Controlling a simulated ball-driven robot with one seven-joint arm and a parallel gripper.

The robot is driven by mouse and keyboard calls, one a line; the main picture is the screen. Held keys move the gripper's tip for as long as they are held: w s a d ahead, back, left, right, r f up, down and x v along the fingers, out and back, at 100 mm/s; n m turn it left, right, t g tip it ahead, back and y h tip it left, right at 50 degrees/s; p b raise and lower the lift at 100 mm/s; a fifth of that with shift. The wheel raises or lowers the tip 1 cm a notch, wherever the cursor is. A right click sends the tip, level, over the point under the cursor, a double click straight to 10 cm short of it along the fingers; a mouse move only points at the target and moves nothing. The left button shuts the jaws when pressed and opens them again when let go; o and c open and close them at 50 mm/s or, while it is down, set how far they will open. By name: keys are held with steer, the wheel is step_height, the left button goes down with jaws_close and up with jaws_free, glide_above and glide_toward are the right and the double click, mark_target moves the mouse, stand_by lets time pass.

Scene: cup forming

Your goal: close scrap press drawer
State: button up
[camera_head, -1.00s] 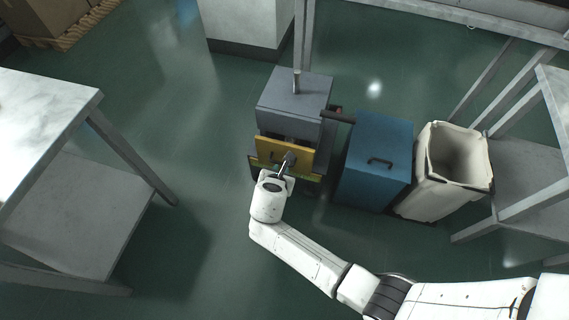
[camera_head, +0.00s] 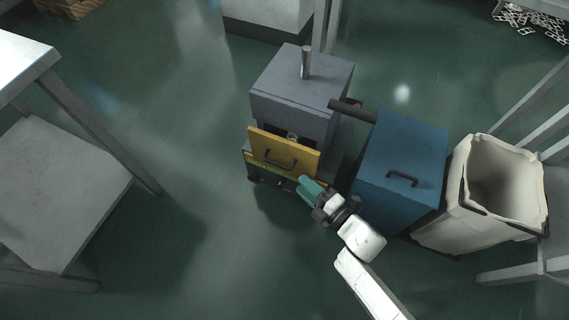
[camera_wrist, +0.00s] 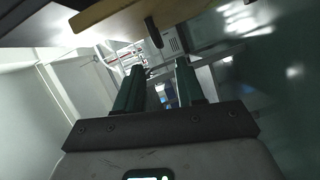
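The scrap press (camera_head: 300,85) is a grey box with a metal rod on top. Its drawer has a yellow front (camera_head: 262,146) with a black handle (camera_head: 283,164). The front stands out from the body, with a dark gap and a metal part behind it. My gripper (camera_head: 308,187) is at the lower right of the yellow front, off the handle. In the wrist view the yellow front (camera_wrist: 118,14) and handle (camera_wrist: 153,33) show above the fingertips. The two green fingers (camera_wrist: 158,74) are apart, with nothing between them. Contact with the front cannot be told.
A blue lidded bin (camera_head: 405,150) stands right of the press, close to my arm. A cream open bin (camera_head: 480,215) is beyond it. A metal table (camera_head: 60,190) is at the left. The green floor between table and press is clear.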

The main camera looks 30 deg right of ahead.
mark_target(280, 165)
steer(key=b+x, duration=0.2)
steer(key=x, duration=0.8)
steer(key=shift+w, duration=0.4)
jaws_close()
